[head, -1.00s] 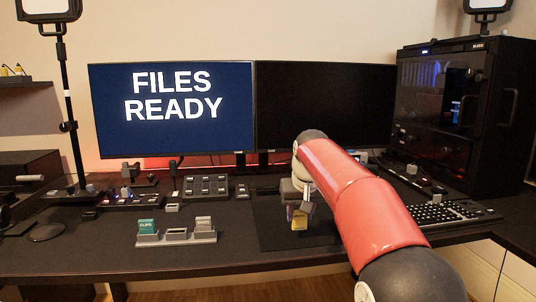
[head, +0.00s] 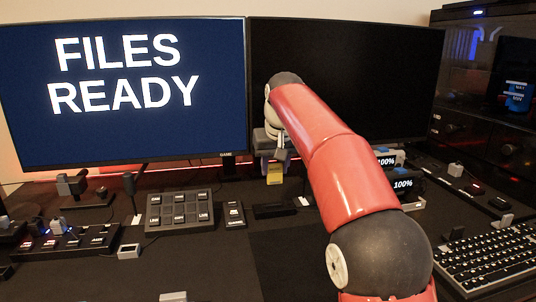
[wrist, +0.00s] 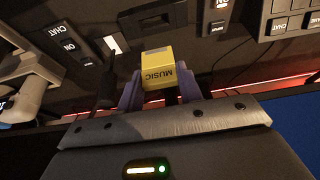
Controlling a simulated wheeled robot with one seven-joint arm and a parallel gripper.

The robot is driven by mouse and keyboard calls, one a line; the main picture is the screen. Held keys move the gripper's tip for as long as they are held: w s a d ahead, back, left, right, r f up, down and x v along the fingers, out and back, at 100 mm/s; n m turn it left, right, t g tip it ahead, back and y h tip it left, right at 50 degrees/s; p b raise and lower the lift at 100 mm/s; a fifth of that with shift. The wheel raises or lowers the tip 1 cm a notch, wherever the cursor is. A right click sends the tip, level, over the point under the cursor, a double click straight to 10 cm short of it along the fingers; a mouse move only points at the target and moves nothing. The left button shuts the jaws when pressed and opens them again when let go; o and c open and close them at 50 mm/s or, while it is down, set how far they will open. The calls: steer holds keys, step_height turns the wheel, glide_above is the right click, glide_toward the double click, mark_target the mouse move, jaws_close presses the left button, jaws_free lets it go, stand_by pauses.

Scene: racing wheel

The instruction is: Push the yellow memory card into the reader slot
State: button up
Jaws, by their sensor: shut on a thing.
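My gripper (head: 272,152) is shut on the yellow memory card (head: 274,174), held above the back of the desk before the right monitor. In the wrist view the card (wrist: 158,66), lettered MUSIC, sits between the two purple fingers of my gripper (wrist: 158,82). Its far end points away from my gripper and is apart from the desk.
A grey button pad (head: 180,211) and a small switch box (head: 234,214) stand left of the black box. Two devices reading 100% (head: 403,184) stand to the right, partly behind my arm. A keyboard (head: 487,258) is at the right. The left monitor (head: 125,95) reads FILES READY.

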mark_target(275, 182)
steer(key=shift+w+a+r, duration=0.1)
steer(key=shift+w, duration=0.1)
steer(key=shift+s, duration=0.15)
steer(key=shift+f+b, duration=2.15)
steer(key=shift+f, duration=0.75)
steer(key=shift+p, duration=0.8)
steer(key=shift+f+b, duration=0.9)
steer(key=shift+f, duration=0.55)
steer(key=o, duration=1)
